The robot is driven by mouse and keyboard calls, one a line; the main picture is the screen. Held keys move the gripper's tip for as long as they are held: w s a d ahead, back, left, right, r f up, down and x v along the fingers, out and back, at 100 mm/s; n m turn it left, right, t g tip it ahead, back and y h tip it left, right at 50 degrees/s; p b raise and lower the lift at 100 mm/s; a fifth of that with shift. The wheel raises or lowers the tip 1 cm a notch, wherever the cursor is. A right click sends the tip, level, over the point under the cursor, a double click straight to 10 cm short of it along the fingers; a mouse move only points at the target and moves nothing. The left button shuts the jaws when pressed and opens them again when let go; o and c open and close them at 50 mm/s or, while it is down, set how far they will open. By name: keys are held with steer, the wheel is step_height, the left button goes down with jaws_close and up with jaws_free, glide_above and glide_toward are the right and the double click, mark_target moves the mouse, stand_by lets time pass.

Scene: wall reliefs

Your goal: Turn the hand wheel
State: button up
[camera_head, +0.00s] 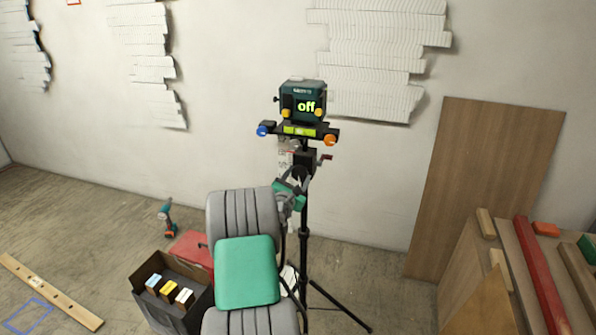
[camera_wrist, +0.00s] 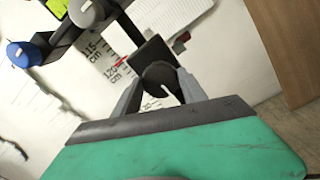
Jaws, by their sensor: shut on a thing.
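The hand wheel (camera_wrist: 158,76) is a dark round knob with a pale mark, below a dark block on the tripod's column in the wrist view. My gripper (camera_wrist: 161,90) has one finger on each side of it and is shut on it. In the head view my gripper (camera_head: 297,178) reaches the column from the front, just below the dark block (camera_head: 305,157), and largely hides the wheel.
A blue knob (camera_head: 263,130) and an orange knob (camera_head: 330,140) flank the device's mount. A small red-handled crank (camera_head: 326,158) sticks out right of the column. A black crate (camera_head: 147,269), a red box (camera_head: 192,247) and a drill (camera_head: 167,217) are left of my arm. Boards lean at right.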

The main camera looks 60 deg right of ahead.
steer(key=shift+w+r+n+p, duration=0.1)
steer(key=shift+r+n+p, duration=0.05)
steer(key=shift+n+p, duration=0.9)
steer(key=shift+n, duration=0.25)
steer(key=o, duration=1.4)
steer(key=shift+c, duration=0.2)
steer(key=shift+a+f, duration=0.1)
steer(key=shift+f, duration=0.1)
steer(key=s+a+b, duration=0.1)
steer(key=a, duration=0.6)
steer(key=shift+s+a, duration=0.15)
steer(key=shift+a, duration=0.1)
